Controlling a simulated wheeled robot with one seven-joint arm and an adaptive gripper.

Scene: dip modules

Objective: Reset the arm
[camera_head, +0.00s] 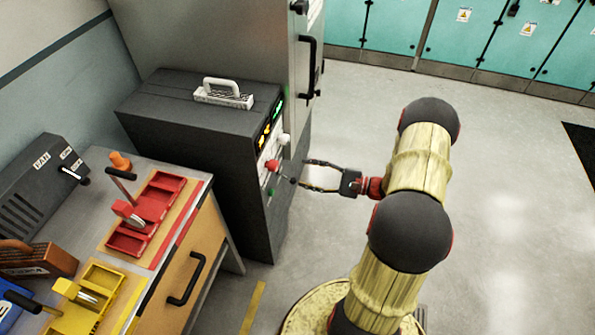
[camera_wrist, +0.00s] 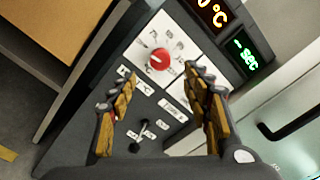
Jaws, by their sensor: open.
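My gripper (camera_head: 304,175) is open and empty at the control panel of a dark grey cabinet (camera_head: 190,122). Its two fingers spread toward the panel in the wrist view (camera_wrist: 160,74). A red knob (camera_head: 272,165) on the panel shows between and just beyond the fingertips in the wrist view (camera_wrist: 159,58). A black toggle lever (camera_wrist: 142,130) on the panel is below it, between the fingers. I cannot tell whether a fingertip touches the panel. My arm reaches in from the right in the head view.
A bench at left carries a red tray (camera_head: 147,213), a yellow tray (camera_head: 88,300) and a dark box (camera_head: 40,185). A white handled piece (camera_head: 223,93) lies on the cabinet top. A tall grey cabinet (camera_head: 215,35) stands behind. The floor (camera_head: 510,200) at right is clear.

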